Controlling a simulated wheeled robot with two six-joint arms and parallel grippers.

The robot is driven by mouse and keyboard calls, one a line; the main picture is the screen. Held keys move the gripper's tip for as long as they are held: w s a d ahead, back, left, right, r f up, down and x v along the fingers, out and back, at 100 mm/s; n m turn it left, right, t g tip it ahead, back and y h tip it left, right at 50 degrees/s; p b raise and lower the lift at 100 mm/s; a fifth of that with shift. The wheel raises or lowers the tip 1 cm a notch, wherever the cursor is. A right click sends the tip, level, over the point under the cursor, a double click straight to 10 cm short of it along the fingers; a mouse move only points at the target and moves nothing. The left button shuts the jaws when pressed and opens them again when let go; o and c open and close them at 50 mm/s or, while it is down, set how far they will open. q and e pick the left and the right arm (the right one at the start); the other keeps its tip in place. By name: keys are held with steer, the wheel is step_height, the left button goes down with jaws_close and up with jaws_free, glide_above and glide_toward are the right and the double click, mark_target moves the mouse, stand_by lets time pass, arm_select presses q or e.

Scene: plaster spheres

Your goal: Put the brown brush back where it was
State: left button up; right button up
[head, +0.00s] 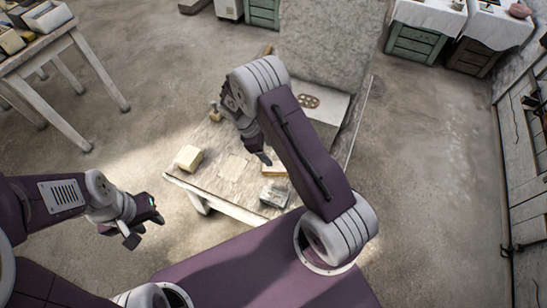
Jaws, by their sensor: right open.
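I cannot make out the brown brush for certain. A small brownish upright object (215,113) at the left edge of the low wooden table (217,188) may be it, but it is too small to tell. My right gripper (263,157) is open above the middle of the table, partly covered by its own arm, and I see nothing held in it.
A tall grey slab (330,45) stands at the back. Another table (45,50) is at upper left. Floor to the right is clear.

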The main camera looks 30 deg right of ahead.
steer(key=s+a+r+m+t+y, duration=0.1)
steer(key=s+a+r+m+y, duration=0.1)
steer(key=s+r+m, duration=0.4)
steer(key=s+a+r+m+t+y, duration=0.1)
steer(key=s+r+m+t+y, duration=0.1)
steer(key=s+r+m, duration=0.5)
steer(key=shift+s+a+r, duration=0.3)
steer(key=shift+s+a, duration=0.05)
steer(key=shift+s, duration=0.45)
